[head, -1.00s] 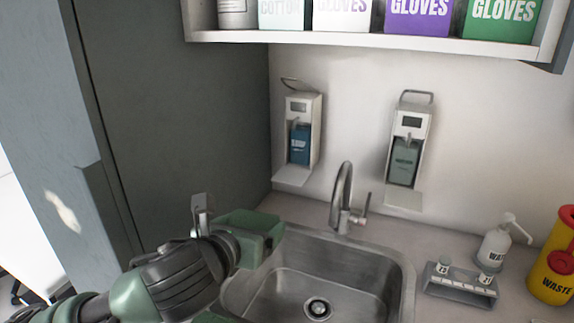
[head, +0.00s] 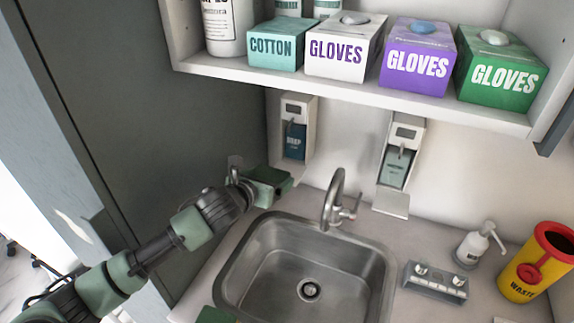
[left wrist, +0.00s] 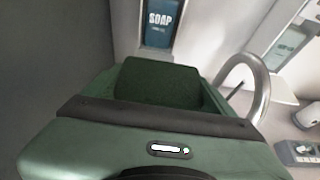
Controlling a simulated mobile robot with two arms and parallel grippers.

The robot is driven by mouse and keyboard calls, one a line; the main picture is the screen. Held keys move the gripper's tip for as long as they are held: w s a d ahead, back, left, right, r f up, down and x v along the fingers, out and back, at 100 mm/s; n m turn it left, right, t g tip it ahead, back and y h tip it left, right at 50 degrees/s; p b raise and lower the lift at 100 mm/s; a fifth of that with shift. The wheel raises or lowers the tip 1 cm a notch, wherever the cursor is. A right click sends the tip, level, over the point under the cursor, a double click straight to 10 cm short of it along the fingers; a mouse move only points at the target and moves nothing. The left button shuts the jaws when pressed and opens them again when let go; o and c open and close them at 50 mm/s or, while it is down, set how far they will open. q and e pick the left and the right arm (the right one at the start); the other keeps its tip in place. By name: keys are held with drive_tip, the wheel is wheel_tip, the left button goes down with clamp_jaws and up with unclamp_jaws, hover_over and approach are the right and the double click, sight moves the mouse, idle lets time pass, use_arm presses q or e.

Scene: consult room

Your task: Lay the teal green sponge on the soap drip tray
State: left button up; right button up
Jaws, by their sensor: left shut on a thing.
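My left gripper (head: 270,186) is over the counter's back left corner, beyond the sink, just below the soap dispenser. It is shut on the sponge. In the left wrist view the sponge (left wrist: 157,82) is a dark green block between the fingers, under the SOAP label. The soap dispenser (head: 295,140), with its blue bottle, hangs on the wall and also shows in the left wrist view (left wrist: 160,22). Its drip tray is mostly hidden behind my gripper; I cannot tell whether the sponge touches it.
A second dispenser (head: 397,160) with a grey-green bottle hangs to the right. The tap (head: 335,200) rises behind the steel sink (head: 385,275). A shelf (head: 350,88) with glove boxes is above. A tall grey panel (head: 150,120) stands close on the left.

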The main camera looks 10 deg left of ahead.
use_arm(q)
drive_tip(key=w+b, duration=0.2)
drive_tip(key=w, duration=0.2)
drive_tip(key=w+d+b, duration=0.1)
drive_tip(key=w, duration=0.3)
drive_tip(key=w+b, duration=0.2)
drive_tip(key=w, duration=0.3)
drive_tip(key=shift+d+f+b, duration=0.3)
drive_tip(key=shift+d, duration=0.05)
drive_tip(key=shift+w+d+f+b, duration=0.1)
drive_tip(key=shift+w+f+b, duration=0.15)
drive_tip(key=shift+f+b, duration=0.3)
drive_tip(key=shift+w+f+b, duration=0.25)
drive_tip(key=shift+f+b, duration=0.15)
drive_tip(key=shift+b, duration=0.1)
drive_tip(key=shift+s+f+b, duration=0.15)
drive_tip(key=shift+f+b, duration=0.3)
drive_tip(key=shift+b, duration=0.2)
wheel_tip(320, 180, down, 4)
drive_tip(key=b, duration=0.3)
drive_tip(key=shift+r+b, duration=0.15)
drive_tip(key=shift+b, duration=0.2)
drive_tip(key=shift+w+b, duration=0.25)
drive_tip(key=shift+b, duration=0.1)
use_arm(e)
wheel_tip(320, 180, down, 13)
drive_tip(key=shift+w+f, duration=0.15)
drive_tip(key=shift+w, duration=0.05)
use_arm(q)
drive_tip(key=shift+r, duration=0.1)
